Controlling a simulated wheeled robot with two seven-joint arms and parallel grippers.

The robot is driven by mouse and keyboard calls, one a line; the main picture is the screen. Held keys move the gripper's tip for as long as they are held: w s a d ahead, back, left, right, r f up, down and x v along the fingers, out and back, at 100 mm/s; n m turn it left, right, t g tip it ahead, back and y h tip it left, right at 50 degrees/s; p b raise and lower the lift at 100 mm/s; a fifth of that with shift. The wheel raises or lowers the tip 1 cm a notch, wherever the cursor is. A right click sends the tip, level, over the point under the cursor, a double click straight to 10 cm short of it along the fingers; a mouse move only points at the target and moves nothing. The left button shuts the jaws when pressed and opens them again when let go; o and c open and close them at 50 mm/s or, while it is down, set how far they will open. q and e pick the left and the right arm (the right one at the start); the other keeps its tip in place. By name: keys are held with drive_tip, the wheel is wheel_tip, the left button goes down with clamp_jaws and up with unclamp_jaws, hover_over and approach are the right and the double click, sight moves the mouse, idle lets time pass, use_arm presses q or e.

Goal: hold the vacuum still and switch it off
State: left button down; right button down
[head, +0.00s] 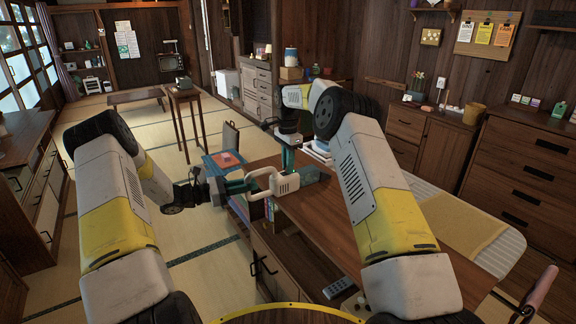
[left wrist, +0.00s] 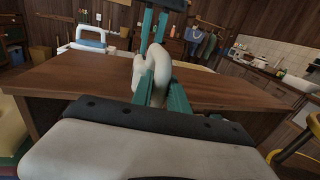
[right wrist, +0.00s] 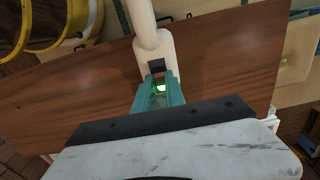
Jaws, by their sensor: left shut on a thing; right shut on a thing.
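The vacuum (head: 285,184) is a small cream hand-held unit with a loop handle, above the near-left part of the wooden table (head: 325,208). My left gripper (head: 246,185) reaches in from the left and is shut on its handle; the left wrist view shows the cream loop (left wrist: 157,72) between the teal fingers. My right gripper (head: 288,158) points down from above and is shut on the vacuum's body. In the right wrist view a small green light (right wrist: 160,87) glows between its fingers, beside a black part (right wrist: 156,66). The fingers partly hide the switch area.
An ironing board (head: 495,248) is to the right. Tatami floor is open on the left.

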idle(0.6)
drive_tip(key=shift+s+a, duration=0.3)
drive_tip(key=shift+a, duration=0.2)
drive_tip(key=shift+s+a, duration=0.25)
drive_tip(key=shift+a, duration=0.2)
drive_tip(key=c, duration=1.4)
unclamp_jaws()
drive_tip(key=shift+o, duration=0.2)
wheel_tip(320, 180, up, 12)
use_arm(q)
drive_tip(key=c, duration=1.2)
unclamp_jaws()
